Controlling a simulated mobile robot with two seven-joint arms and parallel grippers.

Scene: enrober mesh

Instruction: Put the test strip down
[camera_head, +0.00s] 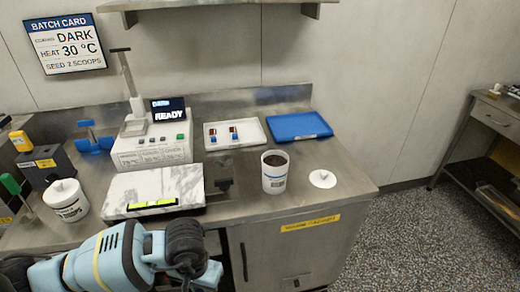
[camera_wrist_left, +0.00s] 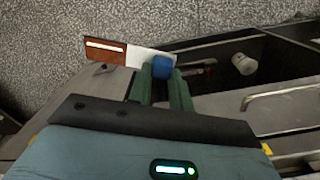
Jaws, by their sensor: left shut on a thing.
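In the left wrist view my left gripper (camera_wrist_left: 161,76) is shut on the blue end of a test strip (camera_wrist_left: 148,56). The strip has a white middle and a brown far end, and sticks out to the left beyond the green fingers. In the head view my left arm fills the bottom left, and the fingers and held strip cannot be made out. A white tray (camera_head: 250,138) on the bench holds two strips with blue ends and brown parts. A blue tray (camera_head: 298,126) beside it looks empty. My right gripper is not in view.
A marble slab (camera_head: 120,192) with a green level (camera_head: 152,204) lies in front of the control box (camera_head: 150,152). A cup of dark contents (camera_head: 274,172) and a white lid (camera_head: 322,179) stand right.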

